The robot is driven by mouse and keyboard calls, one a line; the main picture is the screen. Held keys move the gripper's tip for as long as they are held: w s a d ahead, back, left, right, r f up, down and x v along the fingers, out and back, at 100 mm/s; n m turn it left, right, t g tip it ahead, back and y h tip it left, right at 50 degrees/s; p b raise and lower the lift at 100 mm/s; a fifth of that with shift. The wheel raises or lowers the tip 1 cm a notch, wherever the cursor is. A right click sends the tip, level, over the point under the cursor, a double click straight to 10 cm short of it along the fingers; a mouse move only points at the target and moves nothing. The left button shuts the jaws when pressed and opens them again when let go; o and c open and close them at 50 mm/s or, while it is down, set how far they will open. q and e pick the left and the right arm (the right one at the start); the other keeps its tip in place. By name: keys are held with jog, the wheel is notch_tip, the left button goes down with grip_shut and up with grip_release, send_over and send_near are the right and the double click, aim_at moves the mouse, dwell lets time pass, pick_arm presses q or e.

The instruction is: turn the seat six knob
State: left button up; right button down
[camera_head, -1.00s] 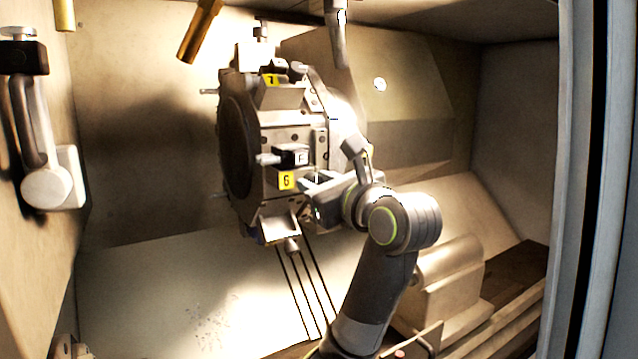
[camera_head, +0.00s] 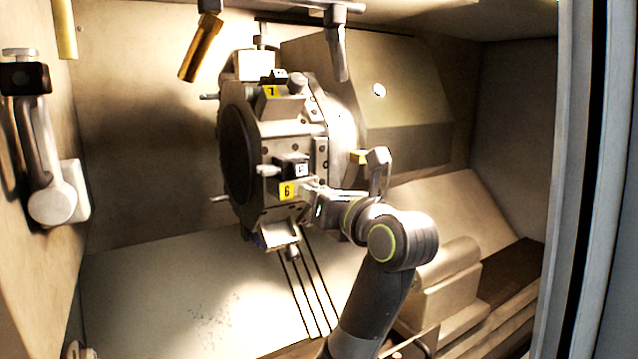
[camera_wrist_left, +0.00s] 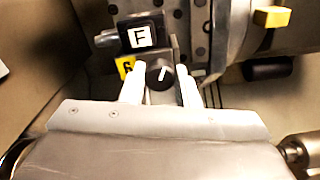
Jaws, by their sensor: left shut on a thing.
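The seat six knob (camera_wrist_left: 160,74) is a small dark round knob with a white pointer line, which points up and slightly right in the left wrist view. It sits beside the yellow "6" label (camera_wrist_left: 125,65), below a black block marked F (camera_wrist_left: 142,38). The "6" label also shows on the turret in the head view (camera_head: 288,190). My left gripper (camera_wrist_left: 160,86) has its two pale fingers on either side of the knob, shut on it. In the head view my left gripper (camera_head: 312,197) is at the turret's lower right, and it hides the knob. My right gripper is not in view.
A brass nozzle (camera_head: 200,48) and a grey fitting (camera_head: 337,45) hang from above. A grey jointed arm (camera_head: 50,195) is on the left wall. A door frame (camera_head: 590,180) bounds the right.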

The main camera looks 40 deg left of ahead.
pick_arm(q)
jog(key=shift+w+m+p, duration=0.1)
jog(key=shift+m+p, duration=5.45)
jog(key=shift+m, duration=0.65)
jog(key=o, duration=1)
jog(key=shift+c, duration=0.2)
jog(key=shift+f, duration=0.1)
jog(key=shift+d, duration=0.1)
